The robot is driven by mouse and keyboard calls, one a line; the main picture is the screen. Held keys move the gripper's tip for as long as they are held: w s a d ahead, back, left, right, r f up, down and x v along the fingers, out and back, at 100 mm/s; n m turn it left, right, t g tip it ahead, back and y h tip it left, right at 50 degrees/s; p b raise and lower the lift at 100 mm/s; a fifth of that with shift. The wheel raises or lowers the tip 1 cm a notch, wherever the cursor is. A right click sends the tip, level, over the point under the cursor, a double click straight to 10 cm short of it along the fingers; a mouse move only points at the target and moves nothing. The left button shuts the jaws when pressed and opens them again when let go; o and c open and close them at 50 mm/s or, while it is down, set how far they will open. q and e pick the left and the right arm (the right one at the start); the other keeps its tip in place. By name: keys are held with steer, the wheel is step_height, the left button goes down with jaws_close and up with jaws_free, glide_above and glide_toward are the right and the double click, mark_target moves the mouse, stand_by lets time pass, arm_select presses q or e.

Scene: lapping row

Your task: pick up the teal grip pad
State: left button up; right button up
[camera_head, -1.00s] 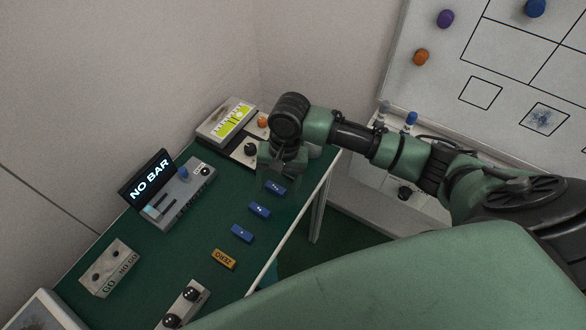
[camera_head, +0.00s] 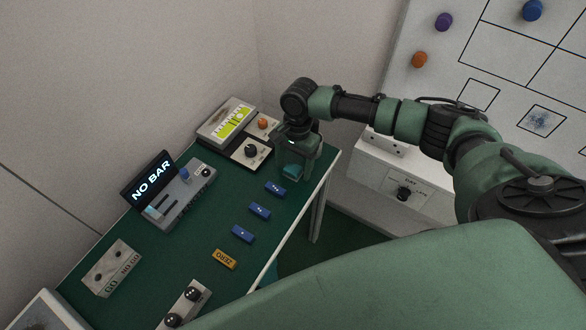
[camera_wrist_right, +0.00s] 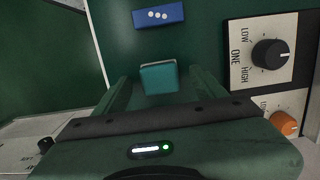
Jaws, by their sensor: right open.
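The teal grip pad (camera_wrist_right: 159,78) is a small block on the green table, and in the right wrist view it sits between the fingertips. In the head view its teal face (camera_head: 293,170) shows partly, with the fingers around it. My right gripper (camera_head: 295,176) points down at the far right part of the table. Its fingers are open, one on each side of the pad, with small gaps showing in the wrist view (camera_wrist_right: 160,88). Whether the pad touches either finger is unclear. My left gripper is out of view.
Several blue bars, the nearest one (camera_head: 275,188), lie in a line with an orange ZERO bar (camera_head: 224,259). A panel with black and orange knobs (camera_head: 262,147) stands close behind the gripper. A NO BAR display (camera_head: 151,178) stands left. The table's right edge is close.

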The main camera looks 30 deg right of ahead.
mark_target(293, 167)
steer(key=shift+f, duration=0.4)
steer(key=c, duration=1.4)
steer(key=shift+r, duration=0.1)
step_height(293, 167, up, 20)
steer(key=shift+f+b, duration=0.1)
steer(key=shift+b, duration=0.35)
